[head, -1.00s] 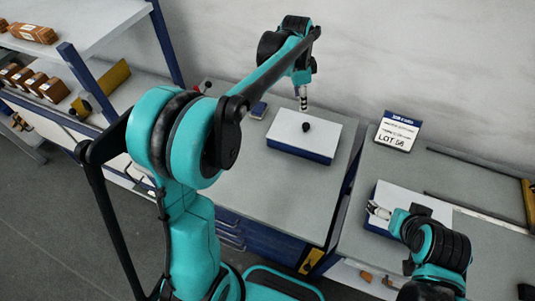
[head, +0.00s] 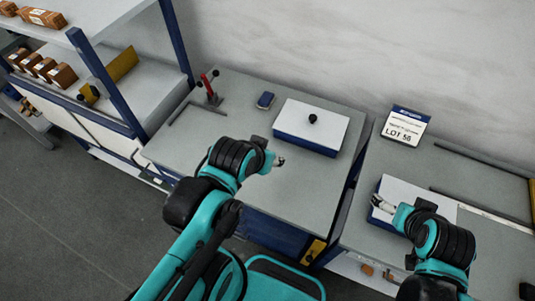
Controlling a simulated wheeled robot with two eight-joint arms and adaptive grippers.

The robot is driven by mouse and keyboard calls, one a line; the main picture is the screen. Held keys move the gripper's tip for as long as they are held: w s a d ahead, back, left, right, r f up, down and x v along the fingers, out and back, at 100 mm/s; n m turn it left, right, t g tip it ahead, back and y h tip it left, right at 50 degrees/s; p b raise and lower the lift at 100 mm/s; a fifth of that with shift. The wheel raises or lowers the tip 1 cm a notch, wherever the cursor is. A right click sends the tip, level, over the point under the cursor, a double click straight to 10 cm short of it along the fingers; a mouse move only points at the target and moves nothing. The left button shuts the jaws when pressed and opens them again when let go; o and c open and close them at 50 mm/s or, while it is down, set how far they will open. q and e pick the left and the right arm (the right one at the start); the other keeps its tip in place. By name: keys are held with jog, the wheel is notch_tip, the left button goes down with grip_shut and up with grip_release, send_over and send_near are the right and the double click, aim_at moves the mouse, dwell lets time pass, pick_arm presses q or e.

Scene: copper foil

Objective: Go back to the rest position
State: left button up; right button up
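My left gripper (head: 279,161) is above the near middle of the left workbench, apart from everything on it. It is small in the view, and its finger opening cannot be made out. My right gripper (head: 378,203) is at the left part of a white-topped box (head: 433,204) on the right bench. Its fingers are small, and I cannot tell whether they touch the box. A white-lidded blue box (head: 325,124) with a black knob (head: 313,118) sits closed at the back of the left bench, clear of both grippers.
A shelf (head: 105,15) with brown boxes (head: 42,18) is at the left. The left bench's middle is clear.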

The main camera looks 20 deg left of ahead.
notch_tip(320, 180, down, 11)
jog(key=b, duration=1.1)
jog(key=shift+f, duration=0.15)
